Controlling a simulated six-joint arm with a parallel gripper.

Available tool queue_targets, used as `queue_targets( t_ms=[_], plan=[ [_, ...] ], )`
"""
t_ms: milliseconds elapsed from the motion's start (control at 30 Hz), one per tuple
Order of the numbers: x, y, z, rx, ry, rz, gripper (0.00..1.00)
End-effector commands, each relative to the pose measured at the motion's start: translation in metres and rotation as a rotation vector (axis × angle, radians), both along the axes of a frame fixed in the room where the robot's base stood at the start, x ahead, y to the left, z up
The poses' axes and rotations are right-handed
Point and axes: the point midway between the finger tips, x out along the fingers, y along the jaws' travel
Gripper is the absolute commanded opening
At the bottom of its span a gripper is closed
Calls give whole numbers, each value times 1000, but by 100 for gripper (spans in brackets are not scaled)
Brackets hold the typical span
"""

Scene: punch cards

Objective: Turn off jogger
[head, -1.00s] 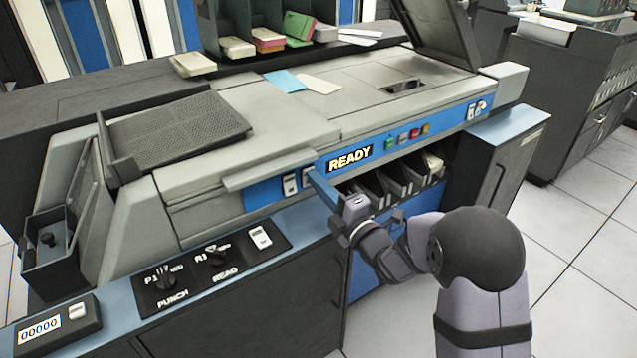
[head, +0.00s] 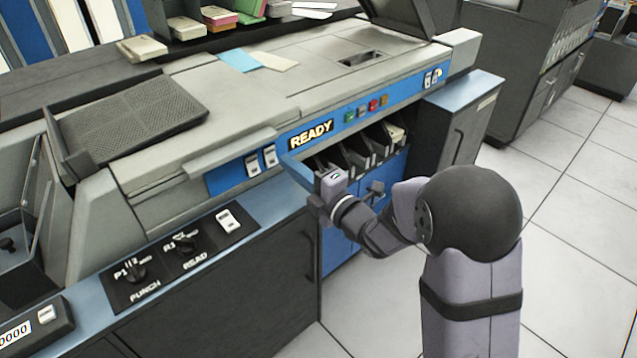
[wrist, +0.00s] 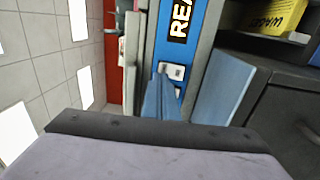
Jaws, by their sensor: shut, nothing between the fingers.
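Two white rocker switches, the left one (head: 252,165) and the right one (head: 270,156), sit on the blue front panel left of the lit READY sign (head: 311,136). I see no jogger label. My gripper (head: 286,160) is shut and empty, its blue fingers pointing at the panel just right of the right switch. In the wrist view the shut fingers (wrist: 160,82) lie beside the white switches (wrist: 172,71), partly covering them. I cannot tell whether they touch. Another white rocker switch (head: 229,221) is on the black PUNCH/READ panel.
Black knobs (head: 184,243) stand on the PUNCH/READ panel at the lower left. Coloured buttons (head: 373,105) line the blue panel right of READY. Open card pockets (head: 355,153) lie below it. A grey ledge (head: 229,151) juts out above the switches. Open floor is at the right.

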Motion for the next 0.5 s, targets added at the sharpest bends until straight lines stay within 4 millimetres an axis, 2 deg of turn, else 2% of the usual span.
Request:
queue_targets(
  t_ms=[33,300,500],
  plan=[
    [-7,-9,2,0,-1,-3,0],
    [-43,-45,8,-1,1,-4,0],
    [-60,-61,11,0,1,-2,0]
  ],
)
